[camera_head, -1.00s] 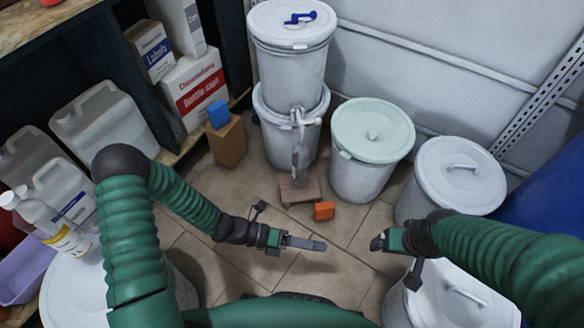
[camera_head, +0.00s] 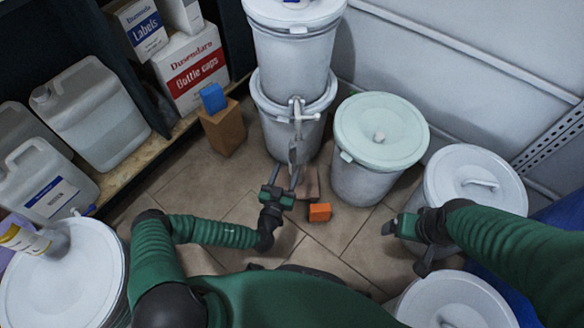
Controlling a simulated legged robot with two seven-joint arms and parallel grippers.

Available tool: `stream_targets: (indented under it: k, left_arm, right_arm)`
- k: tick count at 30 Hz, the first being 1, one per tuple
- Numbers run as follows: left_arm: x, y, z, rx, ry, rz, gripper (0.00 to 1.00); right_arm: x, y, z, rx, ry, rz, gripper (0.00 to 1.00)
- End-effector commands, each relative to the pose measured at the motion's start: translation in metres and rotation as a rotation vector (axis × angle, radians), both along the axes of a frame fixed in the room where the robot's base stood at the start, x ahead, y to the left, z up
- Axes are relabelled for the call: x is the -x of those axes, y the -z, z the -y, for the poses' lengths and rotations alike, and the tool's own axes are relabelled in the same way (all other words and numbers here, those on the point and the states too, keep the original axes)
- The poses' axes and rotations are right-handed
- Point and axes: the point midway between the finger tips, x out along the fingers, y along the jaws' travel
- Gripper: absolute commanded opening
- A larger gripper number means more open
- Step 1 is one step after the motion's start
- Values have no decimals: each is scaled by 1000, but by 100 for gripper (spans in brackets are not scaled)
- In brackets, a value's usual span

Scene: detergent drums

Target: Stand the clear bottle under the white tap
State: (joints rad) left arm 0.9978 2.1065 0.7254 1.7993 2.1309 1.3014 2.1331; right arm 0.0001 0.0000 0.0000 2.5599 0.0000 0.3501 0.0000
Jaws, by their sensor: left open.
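The white tap (camera_head: 303,117) sits low on the front of the stacked white drums at the back. Below it is a narrow grey, see-through shape (camera_head: 300,151), partly hidden; I cannot tell for sure whether it is the clear bottle. A small brown block (camera_head: 311,180) lies on the floor under the tap. My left gripper (camera_head: 283,172) is open, its fingers pointing up the picture toward the area under the tap, just in front of the see-through shape. I see nothing clearly held. My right gripper (camera_head: 390,226) is at the right, away from the tap; its jaws are unclear.
An orange block (camera_head: 319,212) lies right of my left gripper. A pale green-lidded drum (camera_head: 380,130) and a white drum (camera_head: 474,180) stand at right. A yellow-labelled bottle (camera_head: 22,238) is on the left drum lid (camera_head: 60,275). A brown box (camera_head: 222,128) stands by the shelf.

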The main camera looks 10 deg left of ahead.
Motion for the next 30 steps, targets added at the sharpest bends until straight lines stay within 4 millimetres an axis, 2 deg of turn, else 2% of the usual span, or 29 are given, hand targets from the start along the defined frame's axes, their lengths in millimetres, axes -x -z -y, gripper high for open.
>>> stream_targets:
  k: [8,13,30]
  left_arm:
    - [0,-1,1,-2,2,0,49]
    - [-12,2,1,-5,4,1,49]
    - [-123,5,7,-6,5,3,49]
  right_arm:
    - [0,0,0,0,0,0,87]
    - [0,7,0,0,0,0,87]
    - [0,62,0,0,0,0,87]
